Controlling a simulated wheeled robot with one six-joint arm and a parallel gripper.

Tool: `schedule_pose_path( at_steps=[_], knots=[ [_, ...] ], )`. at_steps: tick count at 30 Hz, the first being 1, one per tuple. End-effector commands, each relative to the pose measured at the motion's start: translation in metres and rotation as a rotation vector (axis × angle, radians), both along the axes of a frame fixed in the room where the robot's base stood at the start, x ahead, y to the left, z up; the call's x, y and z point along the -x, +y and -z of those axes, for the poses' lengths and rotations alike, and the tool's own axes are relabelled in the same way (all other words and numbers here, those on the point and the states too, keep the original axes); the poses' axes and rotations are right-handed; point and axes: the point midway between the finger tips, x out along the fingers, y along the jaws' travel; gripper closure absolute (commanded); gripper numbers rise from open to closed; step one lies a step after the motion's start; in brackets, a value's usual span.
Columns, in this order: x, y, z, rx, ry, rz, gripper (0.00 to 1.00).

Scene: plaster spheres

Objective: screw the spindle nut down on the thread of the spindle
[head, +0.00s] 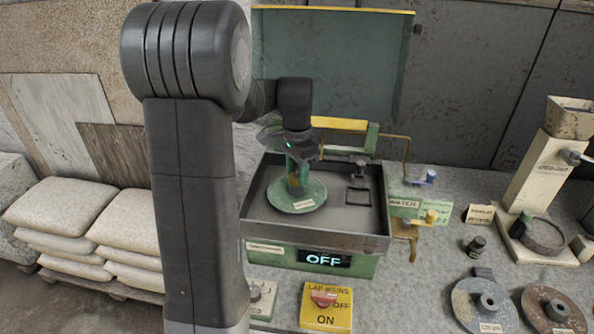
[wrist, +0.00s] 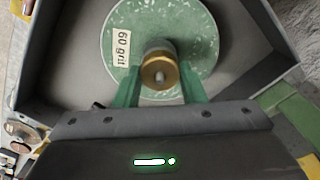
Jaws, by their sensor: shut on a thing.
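The spindle nut (wrist: 159,72) is a brass-coloured round piece at the centre of the green disc in the wrist view. The tip of the spindle (wrist: 159,77) shows in the middle of the nut. My gripper (wrist: 160,88) has its green fingers on either side of the nut and is shut on it. In the head view my gripper (head: 298,170) points down over the green disc (head: 297,203), and its fingers largely hide the nut and spindle. The disc carries a "60 grit" label in the wrist view.
The disc sits in a grey tray (head: 340,232) with a raised rim. A green lid (head: 350,60) stands behind it. The display (head: 323,259) reads OFF. A yellow mains switch box (head: 326,306) is in front. Loose discs (head: 483,305) lie on the bench at right.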

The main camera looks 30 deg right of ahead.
Motion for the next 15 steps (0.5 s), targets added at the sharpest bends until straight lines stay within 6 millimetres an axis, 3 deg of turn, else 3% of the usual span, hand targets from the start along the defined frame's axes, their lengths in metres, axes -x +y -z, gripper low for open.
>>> schedule_pose_path(
  at_steps=[2, 7, 15],
  knots=[
    [-0.0002, -0.0002, -0.001, 0.001, -0.001, 0.0, 0.86],
    [-0.0002, -0.0002, -0.002, 0.001, -0.001, 0.052, 0.86],
    [-0.0003, -0.0003, -0.0025, 0.001, -0.001, 0.349, 0.86]
  ],
)
